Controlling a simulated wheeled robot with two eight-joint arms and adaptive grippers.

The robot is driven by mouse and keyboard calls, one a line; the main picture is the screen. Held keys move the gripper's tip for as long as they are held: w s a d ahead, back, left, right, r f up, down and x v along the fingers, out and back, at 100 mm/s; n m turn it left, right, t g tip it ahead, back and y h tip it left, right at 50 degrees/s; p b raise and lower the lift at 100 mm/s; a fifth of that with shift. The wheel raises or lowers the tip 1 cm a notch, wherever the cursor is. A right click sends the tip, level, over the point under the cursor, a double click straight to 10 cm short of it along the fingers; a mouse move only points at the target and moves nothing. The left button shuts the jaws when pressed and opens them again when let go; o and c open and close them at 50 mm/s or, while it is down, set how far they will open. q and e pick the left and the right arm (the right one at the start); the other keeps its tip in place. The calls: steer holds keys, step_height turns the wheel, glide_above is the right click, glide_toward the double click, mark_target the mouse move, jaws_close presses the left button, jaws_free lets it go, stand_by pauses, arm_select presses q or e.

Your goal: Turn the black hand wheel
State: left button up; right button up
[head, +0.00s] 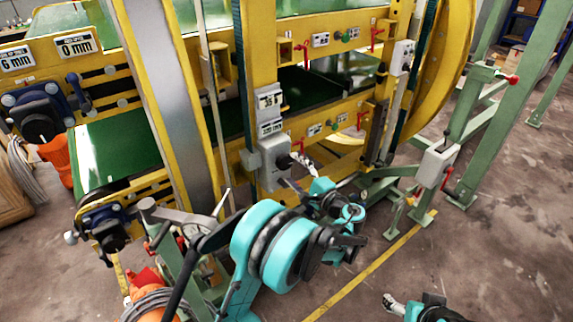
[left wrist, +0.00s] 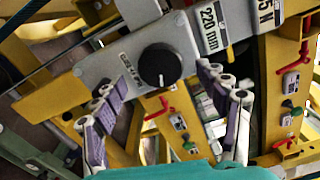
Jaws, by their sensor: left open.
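A round black knob, which looks like the black hand wheel (left wrist: 160,65), sits on a grey box (left wrist: 118,68) in the left wrist view. It also shows in the head view as the black hand wheel (head: 285,162) on the grey box (head: 266,163). My left gripper (left wrist: 160,88) is open, with one finger on each side of the wheel's line and nothing between them. In the head view my left gripper (head: 298,174) is close to the wheel; whether it touches cannot be told. My right gripper (head: 391,303) is at the bottom edge, mostly cut off.
The yellow machine frame (head: 261,60) carries red levers (left wrist: 165,103) and small switch boxes near the wheel. A green post with a grey box (head: 436,165) stands right. The floor (head: 490,260) there is open.

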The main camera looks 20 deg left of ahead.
arm_select(q)
steer(key=v, duration=0.7)
stand_by(0.3)
